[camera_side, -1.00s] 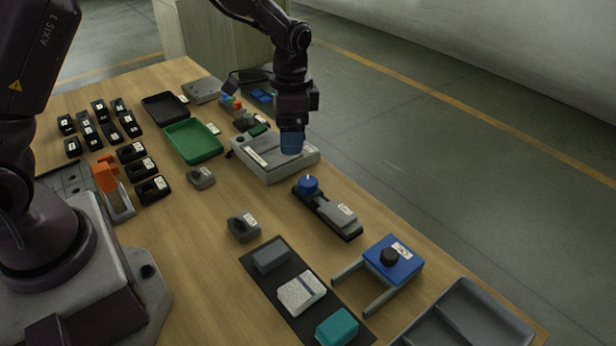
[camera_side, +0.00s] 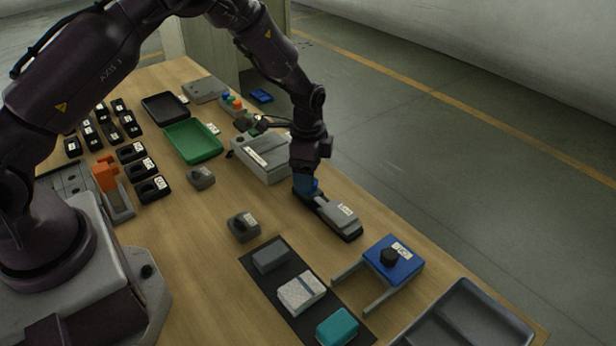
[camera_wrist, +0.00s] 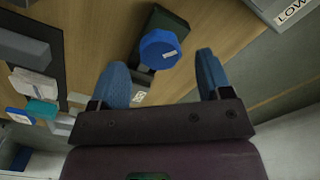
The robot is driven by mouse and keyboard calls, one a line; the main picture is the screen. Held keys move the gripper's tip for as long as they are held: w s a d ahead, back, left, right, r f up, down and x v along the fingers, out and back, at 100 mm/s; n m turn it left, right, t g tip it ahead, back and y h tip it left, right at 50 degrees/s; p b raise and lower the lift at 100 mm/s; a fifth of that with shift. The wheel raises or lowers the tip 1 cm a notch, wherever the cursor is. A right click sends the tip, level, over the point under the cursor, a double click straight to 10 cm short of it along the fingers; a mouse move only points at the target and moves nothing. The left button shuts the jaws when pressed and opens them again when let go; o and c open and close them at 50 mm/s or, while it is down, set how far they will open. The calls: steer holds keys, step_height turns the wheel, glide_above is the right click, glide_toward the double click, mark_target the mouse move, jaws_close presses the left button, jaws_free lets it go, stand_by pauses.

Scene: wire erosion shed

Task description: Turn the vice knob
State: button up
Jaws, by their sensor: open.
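In the side view my gripper (camera_side: 305,184) is at the knob end of the vice and mostly hides the knob.
A grey box (camera_side: 262,160) stands just behind the vice. A grey holder (camera_side: 243,228) lies to the left. A blue block with a black knob (camera_side: 389,256) sits nearer the front, by a grey tray (camera_side: 465,325). Bare wood lies left of the vice.

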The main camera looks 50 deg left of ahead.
steer(key=shift+f, duration=1.2)
steer(key=c, duration=0.9)
